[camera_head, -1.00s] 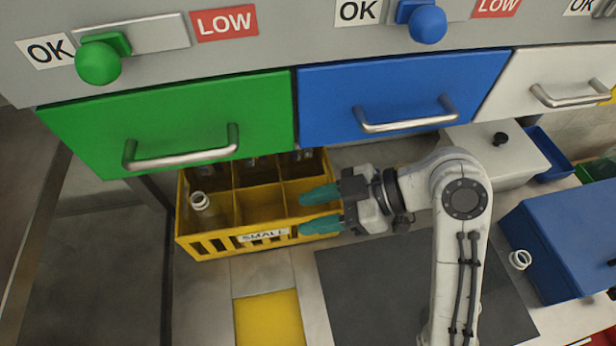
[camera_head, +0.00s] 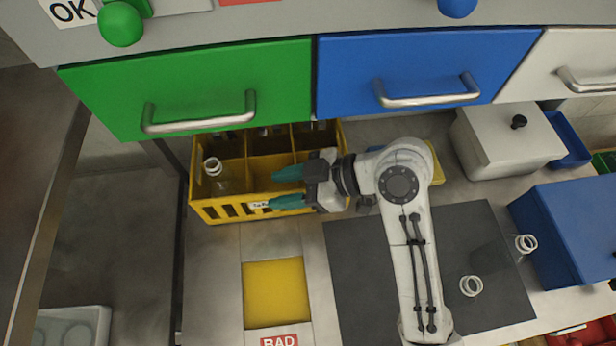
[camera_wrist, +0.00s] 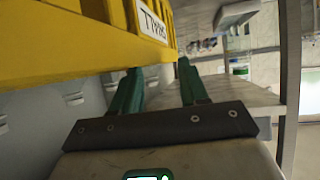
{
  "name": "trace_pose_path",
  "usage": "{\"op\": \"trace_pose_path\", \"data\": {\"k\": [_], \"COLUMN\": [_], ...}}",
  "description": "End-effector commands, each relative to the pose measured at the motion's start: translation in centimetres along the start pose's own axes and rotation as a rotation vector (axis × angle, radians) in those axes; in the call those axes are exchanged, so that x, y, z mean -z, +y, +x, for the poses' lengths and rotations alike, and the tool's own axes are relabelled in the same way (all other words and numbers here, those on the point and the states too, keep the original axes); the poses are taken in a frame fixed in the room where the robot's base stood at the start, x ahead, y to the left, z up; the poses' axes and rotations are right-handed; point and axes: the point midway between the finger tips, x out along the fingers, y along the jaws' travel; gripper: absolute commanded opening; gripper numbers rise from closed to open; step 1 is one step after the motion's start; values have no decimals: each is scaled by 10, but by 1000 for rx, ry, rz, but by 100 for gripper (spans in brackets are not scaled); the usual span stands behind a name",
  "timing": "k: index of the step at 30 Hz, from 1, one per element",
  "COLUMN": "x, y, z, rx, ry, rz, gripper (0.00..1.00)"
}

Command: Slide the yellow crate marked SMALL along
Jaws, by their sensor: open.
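The yellow crate marked SMALL (camera_head: 228,208) stands on the counter under the green drawer, upright and divided into compartments. A clear jar with a white rim (camera_head: 213,168) stands in its front left compartment; darker bottles show at the back. My gripper (camera_head: 271,188) points left at the crate's front right part, its teal fingers open and apart. The fingers and wrist hide part of the label and front wall. In the wrist view the crate (camera_wrist: 80,45) fills the upper left, its label upside down. Nothing shows between the fingers (camera_wrist: 160,72); contact with the crate cannot be told.
The green drawer (camera_head: 190,90) and blue drawer (camera_head: 425,65) overhang the crate. In front lie a yellow square (camera_head: 275,292) marked BAD and a dark mat (camera_head: 355,270). Clear jars (camera_head: 471,286) and a blue box (camera_head: 570,230) are at right.

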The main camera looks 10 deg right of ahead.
Motion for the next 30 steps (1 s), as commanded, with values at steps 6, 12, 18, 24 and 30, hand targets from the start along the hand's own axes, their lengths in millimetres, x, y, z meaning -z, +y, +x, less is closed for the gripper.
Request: {"op": "trace_pose_path", "data": {"k": [6, 12, 18, 24, 30], "x": [1, 0, 0, 0, 0], "y": [-1, 0, 0, 0, 0], "z": [23, 28, 28, 28, 28], "rx": [2, 0, 0, 0, 0], "ry": [0, 0, 0, 0, 0], "rz": [0, 0, 0, 0, 0], "gripper": [44, 44, 44, 26, 6]}}
